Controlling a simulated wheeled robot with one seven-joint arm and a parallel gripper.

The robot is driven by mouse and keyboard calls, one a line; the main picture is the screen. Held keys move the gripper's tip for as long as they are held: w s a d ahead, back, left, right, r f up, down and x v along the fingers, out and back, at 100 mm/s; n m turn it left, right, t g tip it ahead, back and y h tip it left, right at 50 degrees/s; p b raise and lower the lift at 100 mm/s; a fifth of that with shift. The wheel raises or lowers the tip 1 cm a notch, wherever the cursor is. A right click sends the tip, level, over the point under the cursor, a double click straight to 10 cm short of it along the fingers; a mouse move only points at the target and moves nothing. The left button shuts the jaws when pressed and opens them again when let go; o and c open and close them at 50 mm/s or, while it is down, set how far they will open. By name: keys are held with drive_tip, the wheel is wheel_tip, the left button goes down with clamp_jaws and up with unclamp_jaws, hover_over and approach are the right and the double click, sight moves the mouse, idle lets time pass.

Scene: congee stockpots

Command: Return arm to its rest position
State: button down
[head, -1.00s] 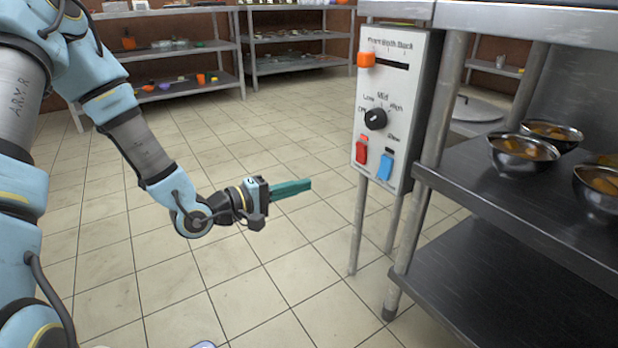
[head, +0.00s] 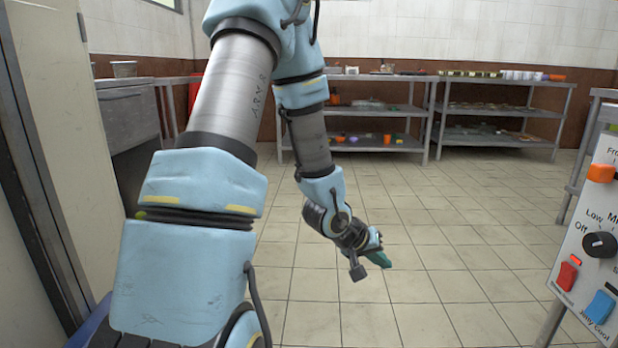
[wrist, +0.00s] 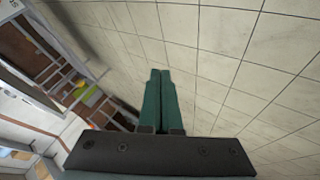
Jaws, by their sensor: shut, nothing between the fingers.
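My gripper (head: 380,257) hangs over the tiled floor in the head view, low and right of my upper arm, pointing down and to the right. In the wrist view its two green fingers (wrist: 160,75) lie side by side, shut with nothing between them. The fingers touch nothing. My arm is bent, with its upper links standing tall at the centre left of the head view.
A control panel (head: 597,245) with an orange slider, a black knob, a red switch and a blue switch stands at the right edge. Metal shelves (head: 425,140) with bowls and small items line the back wall. A door (head: 90,150) is at left. The floor (head: 450,240) between is clear.

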drive_tip(key=a+r+y+p, duration=0.1)
drive_tip(key=a+r+y, duration=0.2)
drive_tip(key=a, duration=0.5)
drive_tip(key=a+r+y+p, duration=0.1)
drive_tip(key=a+r+y, duration=0.25)
drive_tip(key=a, duration=0.45)
drive_tip(key=s+a+r+n+g+p, duration=0.1)
drive_tip(key=s+a+r+g+p, duration=0.1)
drive_tip(key=s+a+r, duration=0.55)
drive_tip(key=w+d+p+v, duration=0.1)
drive_tip(key=w+p+v, duration=0.2)
drive_tip(key=p+v, duration=1.5)
drive_tip(key=w+d+r+p+v, duration=0.1)
drive_tip(key=w+p+v, duration=0.3)
drive_tip(key=p+v, duration=1.4)
drive_tip(key=shift+s+d+r+g+y+p, duration=0.25)
drive_tip(key=shift+d+r+g+y+p, duration=0.15)
drive_tip(key=shift+p, duration=0.55)
